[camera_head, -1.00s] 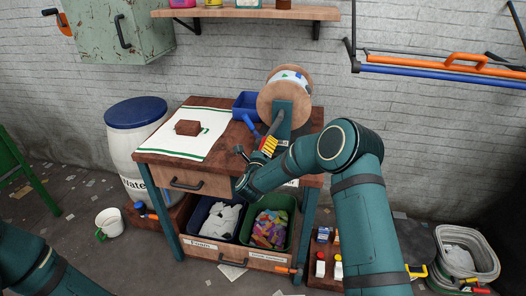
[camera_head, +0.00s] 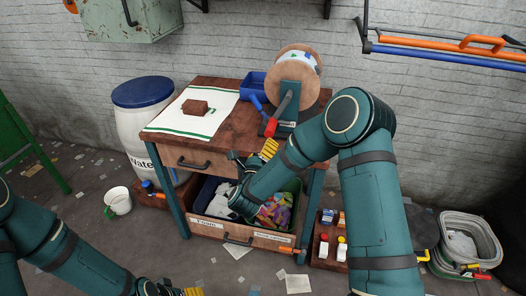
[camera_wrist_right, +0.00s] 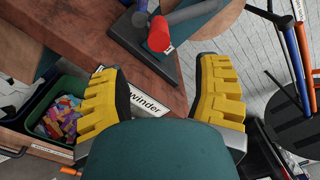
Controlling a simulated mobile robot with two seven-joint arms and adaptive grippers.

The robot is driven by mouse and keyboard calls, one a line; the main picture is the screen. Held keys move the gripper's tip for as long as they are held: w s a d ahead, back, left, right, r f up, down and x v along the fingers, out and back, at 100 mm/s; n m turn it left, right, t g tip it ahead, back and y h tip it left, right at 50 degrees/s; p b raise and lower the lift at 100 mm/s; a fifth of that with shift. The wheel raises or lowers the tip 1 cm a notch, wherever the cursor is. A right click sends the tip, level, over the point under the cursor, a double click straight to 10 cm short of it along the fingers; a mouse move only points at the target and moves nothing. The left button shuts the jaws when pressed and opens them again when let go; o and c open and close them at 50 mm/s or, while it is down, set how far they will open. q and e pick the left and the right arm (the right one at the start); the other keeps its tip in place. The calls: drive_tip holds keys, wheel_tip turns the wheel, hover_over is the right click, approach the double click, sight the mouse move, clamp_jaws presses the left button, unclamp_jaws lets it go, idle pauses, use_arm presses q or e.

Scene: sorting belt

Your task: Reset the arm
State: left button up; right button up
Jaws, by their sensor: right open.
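My right gripper (camera_head: 254,152) is at the front edge of the wooden bench (camera_head: 222,134), below the winder's red crank knob (camera_head: 271,127). In the right wrist view the right gripper's (camera_wrist_right: 158,98) two yellow fingers stand wide apart with nothing between them. The red knob (camera_wrist_right: 160,35) is just beyond the fingers, apart from them. My left gripper (camera_head: 175,290) is low at the bottom edge, mostly cut off, so its jaws cannot be judged.
A brown block (camera_head: 194,107) lies on a white cloth (camera_head: 180,124). Below, an open drawer (camera_head: 210,229) holds bins. A white barrel (camera_head: 142,133) stands left.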

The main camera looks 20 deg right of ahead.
drive_tip(key=shift+f, duration=0.1)
idle(0.5)
drive_tip(key=s+a+f+n+g+y, duration=0.25)
drive_tip(key=f+n+y, duration=0.25)
drive_tip(key=f+n, duration=0.25)
drive_tip(key=s+a+f+n+g+y, duration=0.1)
drive_tip(key=s+a+f+n+y, duration=0.3)
drive_tip(key=f+n, duration=0.3)
drive_tip(key=s+a+f+n+g+y, duration=0.1)
drive_tip(key=s+f+n+g, duration=0.1)
drive_tip(key=s+n, duration=0.3)
drive_tip(key=s+a+f+n+g+y, duration=0.1)
drive_tip(key=s+f+n+g+y, duration=0.1)
drive_tip(key=s, duration=0.7)
drive_tip(key=s+a+f+n+g+y, duration=0.1)
drive_tip(key=s+a+f+n+g, duration=0.1)
drive_tip(key=s+n+g, duration=0.3)
drive_tip(key=s+f+n, duration=0.1)
drive_tip(key=s+n, duration=0.1)
drive_tip(key=n, duration=0.1)
drive_tip(key=shift+f+g+y, duration=0.25)
drive_tip(key=shift+g+y, duration=0.05)
drive_tip(key=shift+g, duration=0.05)
drive_tip(key=shift+s, duration=0.1)
